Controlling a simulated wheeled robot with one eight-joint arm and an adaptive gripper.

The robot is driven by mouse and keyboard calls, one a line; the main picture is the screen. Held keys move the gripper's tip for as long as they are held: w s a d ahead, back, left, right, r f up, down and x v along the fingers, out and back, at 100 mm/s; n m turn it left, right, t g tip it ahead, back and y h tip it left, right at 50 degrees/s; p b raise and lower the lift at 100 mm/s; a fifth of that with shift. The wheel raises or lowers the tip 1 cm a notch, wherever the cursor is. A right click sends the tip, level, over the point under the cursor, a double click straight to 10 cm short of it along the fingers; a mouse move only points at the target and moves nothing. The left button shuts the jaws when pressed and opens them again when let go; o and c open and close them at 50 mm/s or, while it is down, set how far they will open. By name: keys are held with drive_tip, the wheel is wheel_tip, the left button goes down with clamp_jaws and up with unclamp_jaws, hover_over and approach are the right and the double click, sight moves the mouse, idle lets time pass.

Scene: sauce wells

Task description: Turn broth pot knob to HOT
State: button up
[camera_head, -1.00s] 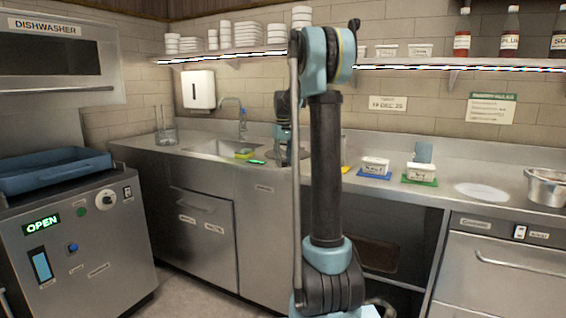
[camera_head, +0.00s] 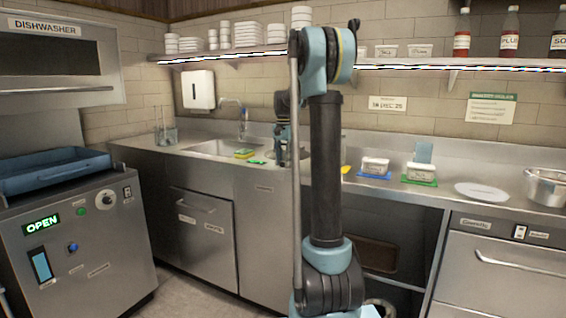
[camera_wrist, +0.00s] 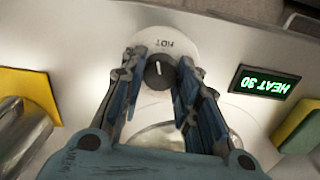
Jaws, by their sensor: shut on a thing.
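The broth pot knob (camera_wrist: 158,72) is a dark round knob with a pale pointer line, on a white round dial plate (camera_wrist: 150,44). The plate bears the word HOT, upside down in the wrist view, above and slightly right of the knob. The pointer line points roughly up in that view, a little left of the word. My gripper (camera_wrist: 159,76) is shut on the knob, one finger on each side. In the head view my gripper (camera_head: 281,152) is over the counter by the sink; the knob is hidden there.
A yellow thing (camera_wrist: 30,92) lies left of the dial, and a yellow-green sponge (camera_wrist: 300,127) lies right. On the counter (camera_head: 270,175) stand labelled tubs (camera_head: 376,165) on coloured mats, a white disc (camera_head: 481,191) and a metal pot (camera_head: 546,188).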

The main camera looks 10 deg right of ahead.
drive_tip(key=shift+w+m, duration=0.1)
drive_tip(key=shift+m, duration=1.6)
drive_tip(key=shift+a, duration=0.1)
drive_tip(key=o, duration=1.1)
wheel_tip(320, 180, up, 12)
drive_tip(key=shift+f, duration=0.1)
